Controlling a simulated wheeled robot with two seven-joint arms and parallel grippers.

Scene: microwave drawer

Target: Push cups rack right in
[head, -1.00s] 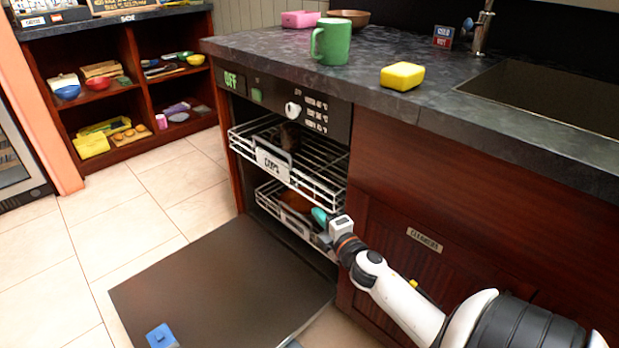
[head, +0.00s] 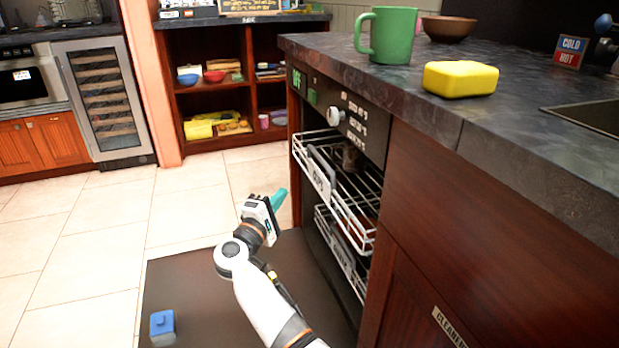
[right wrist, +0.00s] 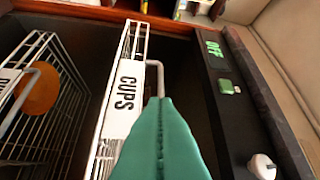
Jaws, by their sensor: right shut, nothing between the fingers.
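The cups rack (head: 345,197) is the upper white wire rack of the open dishwasher and sticks out a little past the cabinet front. Its white CUPS label and grey handle face out, and the label also shows in the right wrist view (right wrist: 124,98). My right gripper (head: 280,198) is shut and empty, its teal fingers in front of the rack with a visible gap in the head view. In the right wrist view the fingers (right wrist: 161,135) overlap the handle's lower end; I cannot tell whether they touch. My left gripper is out of view.
The lower rack (head: 340,243) is also partly out and holds an orange-brown round item (right wrist: 40,88). The dark door (head: 215,295) lies open below my right arm, with a blue block (head: 162,325) on it. A green mug (head: 391,36) and yellow sponge (head: 460,79) stand on the counter.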

